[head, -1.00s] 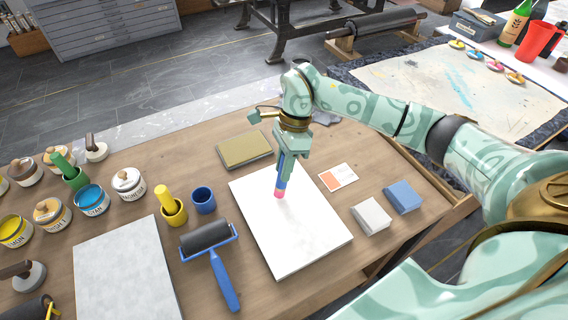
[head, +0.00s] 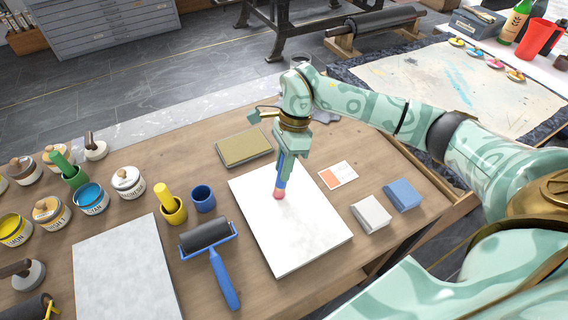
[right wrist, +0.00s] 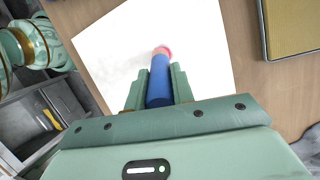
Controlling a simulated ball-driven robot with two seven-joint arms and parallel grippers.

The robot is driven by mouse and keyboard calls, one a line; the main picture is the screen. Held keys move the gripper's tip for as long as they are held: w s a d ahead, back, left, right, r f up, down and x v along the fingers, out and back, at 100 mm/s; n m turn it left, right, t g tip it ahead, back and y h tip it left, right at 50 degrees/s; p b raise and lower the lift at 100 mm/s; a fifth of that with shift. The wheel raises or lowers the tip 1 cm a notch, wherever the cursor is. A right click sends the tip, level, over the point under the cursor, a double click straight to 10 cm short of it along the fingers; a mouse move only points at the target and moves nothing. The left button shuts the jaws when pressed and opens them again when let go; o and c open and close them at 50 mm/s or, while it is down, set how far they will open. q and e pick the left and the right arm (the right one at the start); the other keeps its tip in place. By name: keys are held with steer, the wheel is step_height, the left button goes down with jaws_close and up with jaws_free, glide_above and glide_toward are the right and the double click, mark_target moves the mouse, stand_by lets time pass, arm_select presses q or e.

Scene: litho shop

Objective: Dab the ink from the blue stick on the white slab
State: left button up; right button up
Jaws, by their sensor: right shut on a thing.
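The white slab (head: 300,237) lies flat on the wooden table in the head view, and it also shows in the right wrist view (right wrist: 110,48). My right gripper (head: 287,160) is shut on the blue stick (right wrist: 159,82) and holds it roughly upright over the slab. The stick has a pink-red tip (head: 279,193), which is at the slab's upper middle. I cannot tell for sure whether the tip touches. A faint grey smudge shows on the slab near the tip in the right wrist view. My left gripper is not in view.
A blue-handled roller (head: 213,258) lies left of the slab, near a blue cup (head: 203,199) and a yellow cup (head: 173,211). A grey slab (head: 122,275) and several ink tins are further left. A tan pad (head: 245,147) lies behind; white (head: 370,214) and blue (head: 402,195) blocks lie right.

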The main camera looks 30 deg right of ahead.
stand_by(0.5)
